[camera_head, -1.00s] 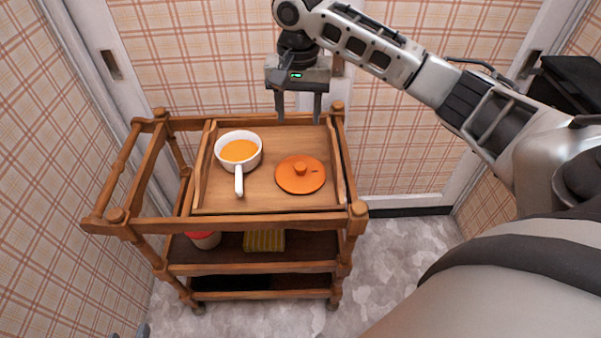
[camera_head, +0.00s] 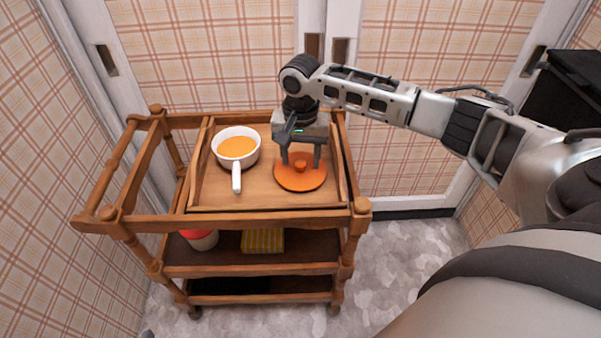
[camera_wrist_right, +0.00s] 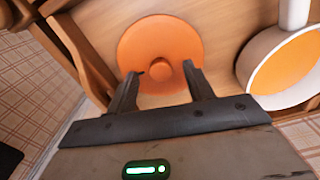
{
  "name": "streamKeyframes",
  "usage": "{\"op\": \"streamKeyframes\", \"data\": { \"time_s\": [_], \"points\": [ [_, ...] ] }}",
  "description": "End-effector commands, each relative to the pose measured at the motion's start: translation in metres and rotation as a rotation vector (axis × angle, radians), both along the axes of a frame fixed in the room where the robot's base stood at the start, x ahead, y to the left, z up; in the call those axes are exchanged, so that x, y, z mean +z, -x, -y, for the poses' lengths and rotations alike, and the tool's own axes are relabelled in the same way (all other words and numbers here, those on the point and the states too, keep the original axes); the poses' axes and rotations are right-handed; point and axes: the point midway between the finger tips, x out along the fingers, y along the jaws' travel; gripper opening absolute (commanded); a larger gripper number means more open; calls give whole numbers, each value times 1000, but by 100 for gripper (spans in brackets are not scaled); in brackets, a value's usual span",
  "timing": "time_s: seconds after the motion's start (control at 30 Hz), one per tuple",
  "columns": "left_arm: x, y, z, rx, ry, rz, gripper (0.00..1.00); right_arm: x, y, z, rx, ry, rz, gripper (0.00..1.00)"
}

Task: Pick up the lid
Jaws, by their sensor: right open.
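The orange round lid (camera_head: 300,180) with a small knob lies flat on the wooden tray on top of the cart. It also shows in the right wrist view (camera_wrist_right: 158,38), with its knob (camera_wrist_right: 161,69) just beyond the fingertips. My right gripper (camera_head: 301,164) is open above the lid, its fingers pointing down on either side of the knob. I cannot tell whether the fingertips touch the lid. My left gripper is not in view.
A white saucepan (camera_head: 237,147) with orange contents stands left of the lid, its handle toward me. The wooden tray (camera_head: 262,193) has raised sides, and cart rails (camera_head: 230,223) surround it. A yellow item (camera_head: 262,241) and a red-and-white container (camera_head: 203,240) sit on the lower shelf.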

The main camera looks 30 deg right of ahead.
Motion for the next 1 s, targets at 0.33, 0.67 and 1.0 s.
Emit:
{"op": "streamKeyframes", "data": {
  "time_s": [0.33, 0.67, 1.0],
  "points": [
    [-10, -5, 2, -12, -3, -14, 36, -16, 0, 0, 1, 0, 1, 52],
    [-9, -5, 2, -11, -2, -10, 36, -15, 0, 0, 1, 0, 1, 4],
    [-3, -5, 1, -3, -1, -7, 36, -6, 0, 0, 1, -1, 2, 4]
  ]
}}
